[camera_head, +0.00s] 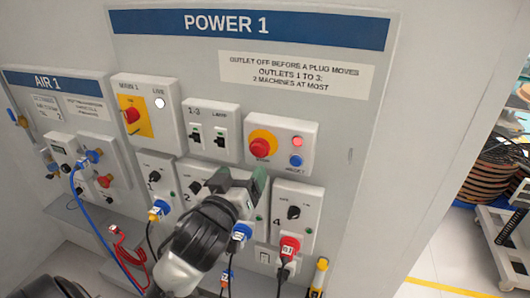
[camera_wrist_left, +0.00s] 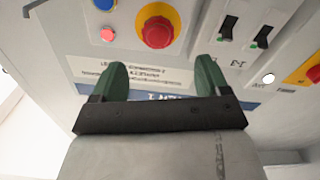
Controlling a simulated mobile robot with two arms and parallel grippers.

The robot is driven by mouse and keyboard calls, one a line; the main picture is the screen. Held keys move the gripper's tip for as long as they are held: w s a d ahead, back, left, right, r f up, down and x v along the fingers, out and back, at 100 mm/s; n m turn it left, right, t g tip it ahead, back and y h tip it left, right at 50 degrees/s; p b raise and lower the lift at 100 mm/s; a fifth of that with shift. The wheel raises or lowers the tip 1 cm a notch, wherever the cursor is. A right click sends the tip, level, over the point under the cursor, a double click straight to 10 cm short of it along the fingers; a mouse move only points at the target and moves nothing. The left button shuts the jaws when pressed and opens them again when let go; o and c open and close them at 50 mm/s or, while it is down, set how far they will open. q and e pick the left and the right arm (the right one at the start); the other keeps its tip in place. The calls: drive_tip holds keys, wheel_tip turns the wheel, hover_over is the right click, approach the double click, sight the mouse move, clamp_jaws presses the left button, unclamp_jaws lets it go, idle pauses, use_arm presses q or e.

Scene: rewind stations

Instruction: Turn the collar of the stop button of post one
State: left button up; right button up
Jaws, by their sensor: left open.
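The stop button (camera_head: 259,148) is a red mushroom head with a yellow collar around it. It sits on a small white box on the POWER 1 panel (camera_head: 361,112), left of a pink lamp and a blue reset button. In the left wrist view, which is upside down, the red button (camera_wrist_left: 157,32) and yellow collar (camera_wrist_left: 174,14) show beyond the fingertips. My left gripper (camera_head: 237,182) is open and empty, its green fingers below the button box in the head view, apart from the button. In the wrist view the fingers (camera_wrist_left: 162,75) stand wide apart. My right gripper is not in view.
Switch box 1-3/LAMP (camera_head: 211,132) and the yellow-backed red MAIN 1 switch (camera_head: 132,115) are left of the button. Outlets with plugs and cables are below, including a red plug (camera_head: 289,247). The AIR 1 panel (camera_head: 62,82) is at far left.

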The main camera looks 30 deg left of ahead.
sight(258, 153)
use_arm(q)
drive_tip(key=p+x, duration=0.1)
drive_tip(key=x, duration=0.7)
drive_tip(key=shift+w+d+r, duration=0.1)
drive_tip(key=shift+w, duration=0.95)
drive_tip(key=shift+s, duration=0.1)
drive_tip(key=c, duration=0.9)
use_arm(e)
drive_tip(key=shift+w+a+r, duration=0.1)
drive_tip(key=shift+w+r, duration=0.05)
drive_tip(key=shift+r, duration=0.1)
use_arm(q)
drive_tip(key=shift+m+p, duration=0.3)
drive_tip(key=shift+p, duration=0.05)
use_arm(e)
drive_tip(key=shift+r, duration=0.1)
use_arm(q)
drive_tip(key=m+p, duration=0.1)
drive_tip(key=m, duration=0.2)
drive_tip(key=shift+a+m+p, duration=0.25)
drive_tip(key=shift+m+p, duration=0.5)
drive_tip(key=shift+m, duration=1.05)
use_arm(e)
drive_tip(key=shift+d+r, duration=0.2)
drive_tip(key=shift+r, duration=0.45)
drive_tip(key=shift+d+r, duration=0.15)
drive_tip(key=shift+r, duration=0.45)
